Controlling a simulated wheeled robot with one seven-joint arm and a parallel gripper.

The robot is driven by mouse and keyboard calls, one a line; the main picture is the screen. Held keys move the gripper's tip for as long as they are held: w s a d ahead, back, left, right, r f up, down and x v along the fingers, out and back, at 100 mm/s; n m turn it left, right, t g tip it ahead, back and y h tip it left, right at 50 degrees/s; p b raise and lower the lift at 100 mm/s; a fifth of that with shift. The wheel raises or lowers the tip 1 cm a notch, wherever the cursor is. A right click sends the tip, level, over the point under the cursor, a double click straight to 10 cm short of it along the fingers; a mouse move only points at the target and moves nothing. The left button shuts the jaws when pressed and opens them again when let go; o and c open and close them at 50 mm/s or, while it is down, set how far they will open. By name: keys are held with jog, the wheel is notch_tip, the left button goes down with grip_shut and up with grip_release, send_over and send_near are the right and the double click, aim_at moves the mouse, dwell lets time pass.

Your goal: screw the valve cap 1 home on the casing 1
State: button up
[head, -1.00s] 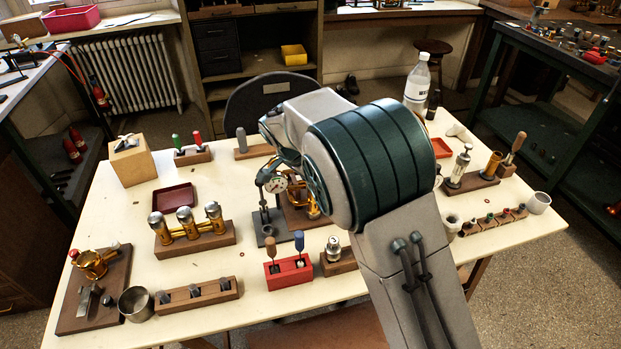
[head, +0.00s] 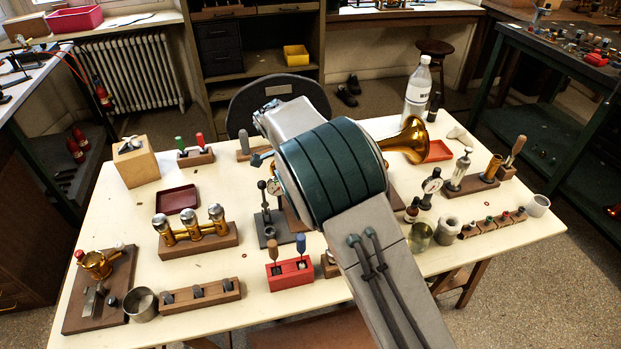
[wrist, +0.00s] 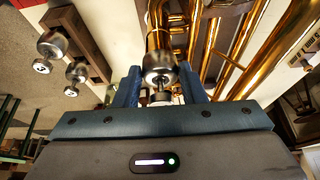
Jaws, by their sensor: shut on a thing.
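In the wrist view my gripper (wrist: 160,92) is shut on the valve cap 1 (wrist: 159,68), a silver domed cap with a stem and button toward me. The cap sits in line with the end of a brass tube, which looks like casing 1 (wrist: 157,30), on the brass horn (wrist: 245,45). It appears to meet the casing, but I cannot tell how far it is seated. In the head view my arm hides the gripper, cap and casing; only the horn's bell (head: 408,140) shows, right of the arm.
Two more silver caps (wrist: 50,45) (wrist: 76,73) are at a wooden rack (wrist: 85,40) to the left in the wrist view. A red tool block (head: 290,275) and a gauge stand (head: 270,232) stand near my arm. A clear bottle (head: 417,95) stands behind the bell.

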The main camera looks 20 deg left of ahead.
jog(key=shift+w+a+m+g+h+p, duration=0.15)
jog(key=shift+m+g+p, duration=0.3)
jog(key=shift+m, duration=0.65)
jog(key=shift+w+d+m+g+h+p, duration=0.1)
jog(key=shift+m+g+h+p, duration=0.35)
jog(key=shift+m, duration=0.65)
jog(key=shift+w+r+m+p, duration=0.1)
jog(key=shift+m+p, duration=0.65)
jog(key=shift+m, duration=0.05)
jog(key=shift+w+m+g+y+p, duration=0.15)
jog(key=shift+m+g+p, duration=0.25)
jog(key=shift+m, duration=0.5)
jog(key=shift+w+m+g+y+p, duration=0.15)
jog(key=shift+m+g+p, duration=0.25)
jog(key=shift+m, duration=0.5)
jog(key=shift+s, duration=0.1)
jog(key=m+g+p, duration=0.1)
jog(key=m, duration=0.2)
jog(key=shift+w+p, duration=0.2)
jog(key=shift+p, duration=0.1)
jog(key=shift+m+g+y, duration=0.4)
jog(key=shift+m+g, duration=0.1)
jog(key=shift+m, duration=0.6)
